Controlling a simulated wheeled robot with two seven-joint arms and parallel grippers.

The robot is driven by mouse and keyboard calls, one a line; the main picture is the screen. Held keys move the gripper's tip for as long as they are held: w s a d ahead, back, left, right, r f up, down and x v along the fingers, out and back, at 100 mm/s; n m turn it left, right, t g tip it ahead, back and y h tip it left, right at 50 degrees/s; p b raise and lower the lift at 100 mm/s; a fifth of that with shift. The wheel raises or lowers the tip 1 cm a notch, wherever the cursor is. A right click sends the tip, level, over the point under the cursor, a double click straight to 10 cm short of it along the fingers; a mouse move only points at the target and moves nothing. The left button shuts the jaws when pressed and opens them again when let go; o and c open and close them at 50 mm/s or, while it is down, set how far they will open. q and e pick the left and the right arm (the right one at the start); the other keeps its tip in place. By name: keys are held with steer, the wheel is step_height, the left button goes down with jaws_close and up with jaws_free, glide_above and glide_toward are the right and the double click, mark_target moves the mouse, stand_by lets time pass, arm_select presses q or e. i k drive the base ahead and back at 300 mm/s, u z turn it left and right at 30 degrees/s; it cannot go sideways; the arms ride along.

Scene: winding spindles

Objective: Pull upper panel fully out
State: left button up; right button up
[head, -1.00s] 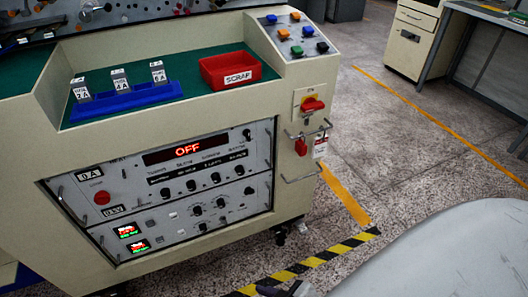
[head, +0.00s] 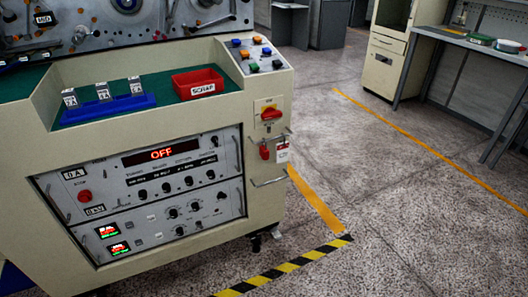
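The upper panel (head: 112,172) is a grey rack front in the cream console, with a red display reading OFF, a red stop button (head: 85,196) and a row of black knobs. It has a metal handle at its left end (head: 57,203) and another at its right end (head: 239,154). It looks flush with the lower panel (head: 150,226) beneath it, which has two small lit displays and several knobs. Neither of my grippers is in view, and nothing touches the panel.
The cream console (head: 263,200) carries a red scrap bin (head: 198,84), a blue holder (head: 110,110) and a red rotary switch (head: 270,114). A red padlock hangs below the switch. Speckled floor (head: 400,210) lies open to the right. A workbench (head: 470,45) stands at the far right.

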mark_target(147, 167)
steer(key=u, duration=0.1)
steer(key=i, duration=1.25)
steer(key=u, duration=0.65)
